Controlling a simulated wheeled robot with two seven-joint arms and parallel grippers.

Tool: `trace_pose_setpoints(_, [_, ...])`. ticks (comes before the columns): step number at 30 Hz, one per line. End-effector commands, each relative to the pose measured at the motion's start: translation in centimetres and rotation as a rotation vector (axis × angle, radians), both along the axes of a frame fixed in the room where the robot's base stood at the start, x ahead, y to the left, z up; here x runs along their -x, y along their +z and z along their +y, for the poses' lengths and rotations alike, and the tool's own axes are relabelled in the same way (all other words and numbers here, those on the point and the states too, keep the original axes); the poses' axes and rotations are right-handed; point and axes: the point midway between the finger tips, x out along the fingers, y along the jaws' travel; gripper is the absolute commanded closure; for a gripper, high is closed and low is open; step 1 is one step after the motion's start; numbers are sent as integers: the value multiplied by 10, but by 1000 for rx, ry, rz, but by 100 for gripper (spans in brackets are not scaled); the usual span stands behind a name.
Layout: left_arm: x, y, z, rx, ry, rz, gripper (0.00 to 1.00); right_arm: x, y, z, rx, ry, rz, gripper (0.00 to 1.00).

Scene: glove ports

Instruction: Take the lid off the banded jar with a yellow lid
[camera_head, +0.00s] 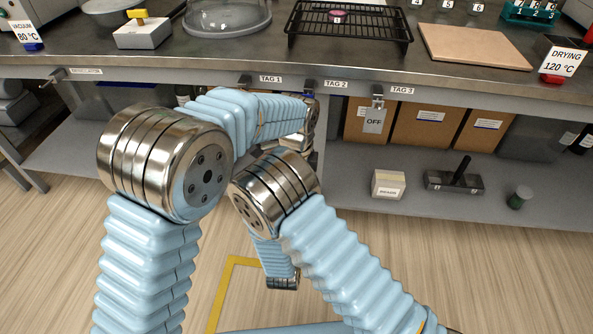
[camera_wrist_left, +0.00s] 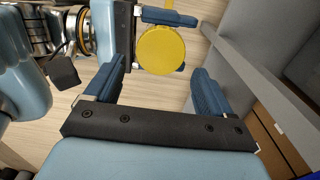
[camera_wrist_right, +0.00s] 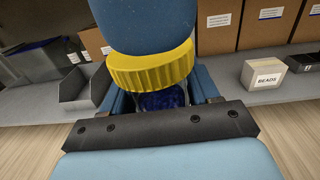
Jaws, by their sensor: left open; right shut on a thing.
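The jar (camera_wrist_right: 160,100) has a ribbed yellow lid (camera_wrist_right: 150,68) and dark blue contents behind clear walls in the right wrist view. My right gripper (camera_wrist_right: 160,90) is shut on the jar, below the lid. Its band cannot be made out. In the left wrist view the lid (camera_wrist_left: 160,50) shows from above as a round yellow disc. My left gripper (camera_wrist_left: 158,76) is open, its two fingers spread to either side of the lid in the picture. In the head view my arms hide the jar and both grippers.
A bench (camera_head: 225,60) with a wire rack (camera_head: 350,22) and a tan board (camera_head: 475,46) runs across the back. The lower shelf (camera_head: 340,200) holds cartons (camera_head: 425,125), a small white box (camera_head: 388,185) and a green-lidded jar (camera_head: 520,197). The floor in front is open.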

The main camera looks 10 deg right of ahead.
Motion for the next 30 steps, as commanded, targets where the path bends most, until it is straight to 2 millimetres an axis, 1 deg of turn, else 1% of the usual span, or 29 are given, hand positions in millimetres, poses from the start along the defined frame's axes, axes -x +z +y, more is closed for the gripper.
trace_pose_setpoints(1, [1, -8, 0, -2, 0, 3, 17, 0, 0, 0, 0, 0, -1, 100])
trace_pose_setpoints(3, [0, -16, 0, -1, 0, 1, 17, 0, 0, 0, 0, 0, -1, 100])
trace_pose_setpoints(6, [0, -24, 0, 0, 0, 0, 17, 0, 0, 0, 0, 0, -1, 100])
trace_pose_setpoints(9, [0, -27, 0, 0, 1, -1, 17, 0, 0, 0, 0, 0, -1, 100])
trace_pose_setpoints(15, [0, -28, 0, 0, 1, -1, 17, 0, 0, 0, 0, 0, -1, 100])
trace_pose_setpoints(17, [0, -28, 0, 0, 1, -1, 25, 0, 0, 0, 0, 0, -1, 100])
trace_pose_setpoints(18, [0, -28, 0, 0, 1, -1, 31, 0, 0, 0, 0, 0, -1, 100])
trace_pose_setpoints(26, [-1, -27, 0, 1, 1, -3, 71, 0, 0, 0, 0, 0, -1, 100])
trace_pose_setpoints(27, [-1, -27, 0, 1, 1, -3, 74, 0, 0, 0, 0, 0, -1, 100])
trace_pose_setpoints(30, [-1, -27, 0, 2, 32, -4, 74, 0, 0, 0, 0, 1, -1, 100])
